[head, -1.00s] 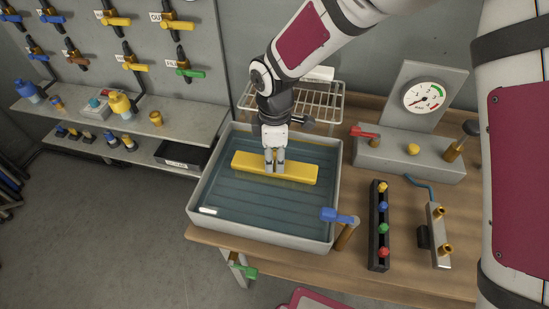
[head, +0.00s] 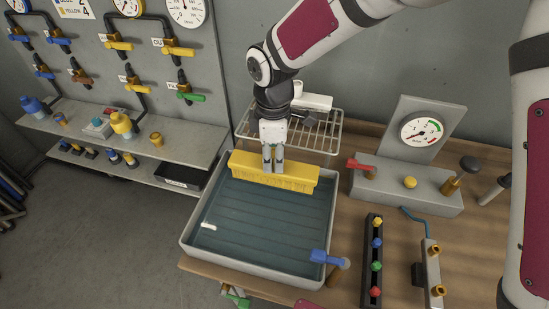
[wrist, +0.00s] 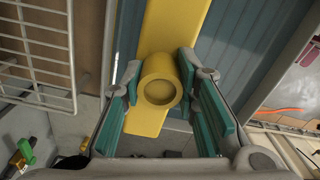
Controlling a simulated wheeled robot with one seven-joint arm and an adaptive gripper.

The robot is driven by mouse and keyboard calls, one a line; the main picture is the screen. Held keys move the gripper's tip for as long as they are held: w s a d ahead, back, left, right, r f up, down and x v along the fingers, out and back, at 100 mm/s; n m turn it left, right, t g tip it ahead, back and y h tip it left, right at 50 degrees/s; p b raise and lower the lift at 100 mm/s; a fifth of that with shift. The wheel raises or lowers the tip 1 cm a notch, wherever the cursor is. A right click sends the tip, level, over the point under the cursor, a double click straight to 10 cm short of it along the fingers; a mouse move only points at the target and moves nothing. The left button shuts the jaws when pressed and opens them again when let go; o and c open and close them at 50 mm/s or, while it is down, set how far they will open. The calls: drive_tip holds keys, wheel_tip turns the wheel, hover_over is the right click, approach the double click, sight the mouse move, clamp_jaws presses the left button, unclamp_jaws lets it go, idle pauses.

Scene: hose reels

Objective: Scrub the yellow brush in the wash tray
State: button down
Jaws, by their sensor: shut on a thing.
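The yellow brush (head: 275,172) is a long block with a rough lower front face, over the back part of the wash tray. It appears raised, with its front face showing. My gripper (head: 273,160) holds it from above at its middle. In the wrist view, the brush (wrist: 172,30) has a round yellow knob, and my gripper's teal-padded fingers (wrist: 160,92) are shut on either side of it. The grey-rimmed wash tray (head: 230,273) holds dark bluish water with a ribbed floor. The brush hides part of the tray's back rim.
A small white piece (head: 208,226) lies in the tray at left. A blue-handled tap (head: 327,258) stands at its front right corner. A wire rack (head: 318,132) is behind. A gauge block (head: 405,185) and a black strip of coloured knobs (head: 372,262) stand to the right.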

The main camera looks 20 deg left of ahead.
drive_tip(key=shift+r, duration=0.15)
wheel_tip(320, 180, up, 12)
drive_tip(key=p, duration=0.2)
drive_tip(key=shift+p, duration=0.35)
idle(0.7)
idle(0.4)
